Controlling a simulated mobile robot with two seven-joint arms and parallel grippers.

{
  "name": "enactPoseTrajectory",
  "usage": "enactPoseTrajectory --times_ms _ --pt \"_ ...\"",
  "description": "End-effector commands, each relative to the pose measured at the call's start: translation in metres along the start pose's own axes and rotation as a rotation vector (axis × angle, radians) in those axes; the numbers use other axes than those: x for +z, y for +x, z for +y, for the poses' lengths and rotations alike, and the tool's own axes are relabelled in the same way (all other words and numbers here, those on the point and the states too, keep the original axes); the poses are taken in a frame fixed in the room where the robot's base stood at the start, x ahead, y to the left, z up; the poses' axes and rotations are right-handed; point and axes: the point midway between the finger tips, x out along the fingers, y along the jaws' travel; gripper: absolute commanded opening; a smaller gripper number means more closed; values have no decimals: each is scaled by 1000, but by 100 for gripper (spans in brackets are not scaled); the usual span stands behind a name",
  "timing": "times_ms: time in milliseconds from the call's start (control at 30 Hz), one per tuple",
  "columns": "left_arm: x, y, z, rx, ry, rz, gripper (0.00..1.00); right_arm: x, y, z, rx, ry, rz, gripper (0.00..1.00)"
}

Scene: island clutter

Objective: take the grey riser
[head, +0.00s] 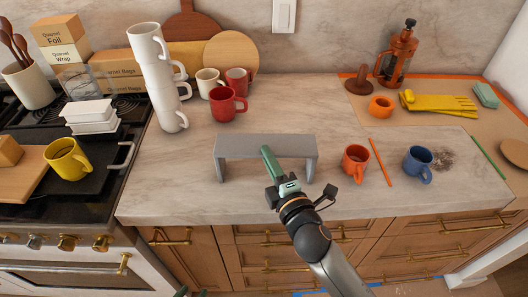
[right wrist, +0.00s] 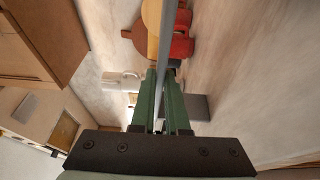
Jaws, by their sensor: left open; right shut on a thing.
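The grey riser (head: 240,145), a flat top on two legs, is upright at the front middle of the marble counter. Whether its legs touch the counter is hard to tell. My right gripper (head: 268,157) is shut on the front edge of its top, near the middle. In the right wrist view the riser (right wrist: 171,60) shows edge-on as a thin grey strip between the green fingers of my right gripper (right wrist: 162,85). Only green tips of my left gripper (head: 189,292) show at the bottom edge of the head view, open and away from the riser.
A tall stack of white mugs (head: 158,75) stands left of the riser, with a red mug (head: 226,106) behind it. An orange mug (head: 355,161), an orange stick (head: 380,162) and a blue mug (head: 418,163) are to the right.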

Motion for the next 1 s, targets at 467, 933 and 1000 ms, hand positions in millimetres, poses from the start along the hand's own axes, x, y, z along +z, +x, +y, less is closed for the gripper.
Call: enactPoseTrajectory --times_ms 467,933,1000 --pt "0 0 0 0 0 0 50 0 1 17 10 -2 2 0" --pt "0 0 0 0 0 1 50 0 0 39 9 -1 2 0" --pt "-1 0 0 0 0 1 50 0 0 41 8 -1 2 0"
